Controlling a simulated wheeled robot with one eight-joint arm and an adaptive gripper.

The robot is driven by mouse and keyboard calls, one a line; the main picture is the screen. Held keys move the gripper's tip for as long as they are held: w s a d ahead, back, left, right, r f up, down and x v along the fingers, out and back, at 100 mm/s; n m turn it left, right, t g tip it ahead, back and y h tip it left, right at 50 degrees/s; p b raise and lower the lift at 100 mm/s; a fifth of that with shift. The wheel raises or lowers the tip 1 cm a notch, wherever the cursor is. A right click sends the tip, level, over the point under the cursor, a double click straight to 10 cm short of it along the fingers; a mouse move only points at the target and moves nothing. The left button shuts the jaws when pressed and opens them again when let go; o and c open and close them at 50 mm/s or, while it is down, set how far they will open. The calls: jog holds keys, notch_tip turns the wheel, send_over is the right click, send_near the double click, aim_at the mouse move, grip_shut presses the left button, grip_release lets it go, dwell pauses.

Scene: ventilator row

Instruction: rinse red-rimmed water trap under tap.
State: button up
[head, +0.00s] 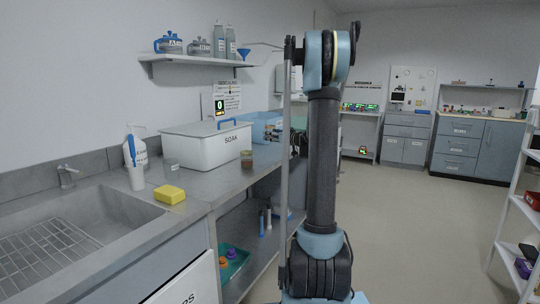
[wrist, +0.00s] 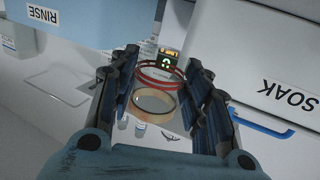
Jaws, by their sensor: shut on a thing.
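The red-rimmed water trap (wrist: 158,86) shows in the wrist view as a clear cup with red rings and a tan ring. My gripper (wrist: 162,66) is shut on it, one finger on each side. The gripper and trap do not show clearly in the head view, where my arm is in front. The tap (head: 66,177) stands at the back of the sink (head: 100,222) at the left of the head view, well apart from my arm.
A white SOAK bin (head: 205,146) with a lid stands on the counter; it also shows in the wrist view (wrist: 270,60). A blue RINSE bin (wrist: 75,30) is at upper left there. Floor at right is open.

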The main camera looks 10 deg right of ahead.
aim_at(272, 155)
jog(key=shift+f, duration=3.75)
jog(key=o, duration=1.1)
jog(key=shift+f, duration=0.1)
jog(key=v, duration=1.2)
jog(key=c, duration=0.8)
